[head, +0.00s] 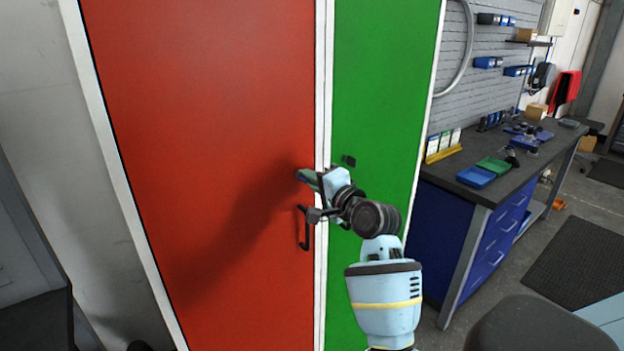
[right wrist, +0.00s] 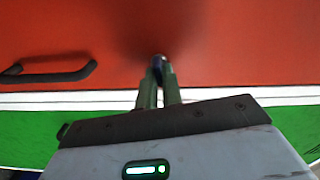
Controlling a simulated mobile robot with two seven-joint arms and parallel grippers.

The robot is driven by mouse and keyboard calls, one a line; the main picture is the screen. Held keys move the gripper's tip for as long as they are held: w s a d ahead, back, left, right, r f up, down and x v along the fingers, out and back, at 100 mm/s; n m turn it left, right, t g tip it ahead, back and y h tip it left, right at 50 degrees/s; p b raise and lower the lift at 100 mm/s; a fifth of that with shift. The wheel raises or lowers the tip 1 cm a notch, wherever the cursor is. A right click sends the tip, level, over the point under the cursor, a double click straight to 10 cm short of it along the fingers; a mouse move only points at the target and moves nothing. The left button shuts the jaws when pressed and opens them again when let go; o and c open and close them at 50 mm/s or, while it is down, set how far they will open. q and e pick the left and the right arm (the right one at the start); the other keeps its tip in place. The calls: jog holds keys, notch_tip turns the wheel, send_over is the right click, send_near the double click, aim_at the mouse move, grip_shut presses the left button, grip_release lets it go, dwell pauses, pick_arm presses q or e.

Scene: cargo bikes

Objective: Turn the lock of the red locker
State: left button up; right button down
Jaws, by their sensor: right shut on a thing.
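The red locker (head: 205,120) has a tall, flat door that looks shut. Its black handle (head: 305,232) sits near the door's right edge, just below my right gripper (head: 308,177). In the right wrist view, the red door (right wrist: 235,40) fills the top and the handle (right wrist: 50,76) is at the left. There my right gripper (right wrist: 159,82) is shut on the small dark lock (right wrist: 158,62), which is mostly hidden between the fingertips. In the head view the gripper hides the lock. My left gripper is not in view.
A green locker (head: 380,80) adjoins on the right, with a small dark lock (head: 348,161). A workbench (head: 475,155) with blue drawers and trays stands farther right. A grey wall (head: 40,130) is at the left. Dark mats (head: 580,265) lie on the floor at the right.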

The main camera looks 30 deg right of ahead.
jog(key=shift+m, duration=1.1)
jog(key=c, duration=1.6)
grip_release()
jog(key=shift+o, duration=0.2)
jog(key=s, duration=0.7)
jog(key=shift+s+d, duration=0.35)
jog(key=shift+s, duration=0.05)
